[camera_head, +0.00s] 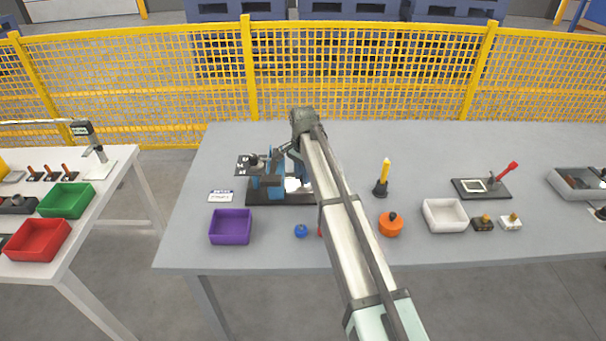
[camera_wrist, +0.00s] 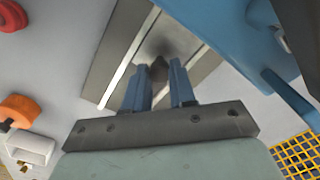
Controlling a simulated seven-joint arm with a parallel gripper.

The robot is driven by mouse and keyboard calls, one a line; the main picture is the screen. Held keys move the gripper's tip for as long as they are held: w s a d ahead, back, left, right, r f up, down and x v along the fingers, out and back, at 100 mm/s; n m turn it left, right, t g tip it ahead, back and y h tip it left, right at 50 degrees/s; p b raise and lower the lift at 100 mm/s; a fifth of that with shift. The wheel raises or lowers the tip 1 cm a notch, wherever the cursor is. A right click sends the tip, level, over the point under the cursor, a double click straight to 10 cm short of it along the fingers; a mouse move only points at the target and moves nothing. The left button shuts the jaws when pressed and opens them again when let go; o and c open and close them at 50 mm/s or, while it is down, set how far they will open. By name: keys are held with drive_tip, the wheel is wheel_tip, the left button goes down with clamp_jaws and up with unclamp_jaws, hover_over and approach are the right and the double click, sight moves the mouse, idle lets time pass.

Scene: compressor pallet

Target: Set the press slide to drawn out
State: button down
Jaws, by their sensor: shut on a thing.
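The press (camera_head: 268,185), with a blue frame on a dark base, stands at the left of the grey table. My arm comes over it from the right and covers part of it. In the wrist view, the press slide (camera_wrist: 118,45) is a grey plate between light rails, beside the blue frame (camera_wrist: 225,35). My gripper (camera_wrist: 160,73) has its two blue fingers on either side of a small dark knob (camera_wrist: 159,66) on the slide, shut on it. The fingertips are hard to make out in the head view, and how far the slide is out cannot be told.
A purple bin (camera_head: 231,227), a blue knob (camera_head: 301,231) and a small label card (camera_head: 221,196) lie near the press. An orange pot (camera_head: 390,225), a yellow-topped tool (camera_head: 382,178) and a white tray (camera_head: 444,214) stand right of my arm. A yellow fence (camera_head: 370,75) runs behind.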

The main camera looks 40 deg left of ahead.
drive_tip(key=shift+d, duration=0.1)
drive_tip(key=w+d, duration=0.7)
drive_tip(key=shift+w+d, duration=0.1)
drive_tip(key=shift+w, duration=0.2)
drive_tip(key=c, duration=1.3)
unclamp_jaws()
drive_tip(key=shift+d, duration=0.1)
drive_tip(key=o, duration=0.4)
drive_tip(key=shift+c, duration=0.2)
wheel_tip(320, 180, up, 14)
drive_tip(key=shift+f, duration=0.1)
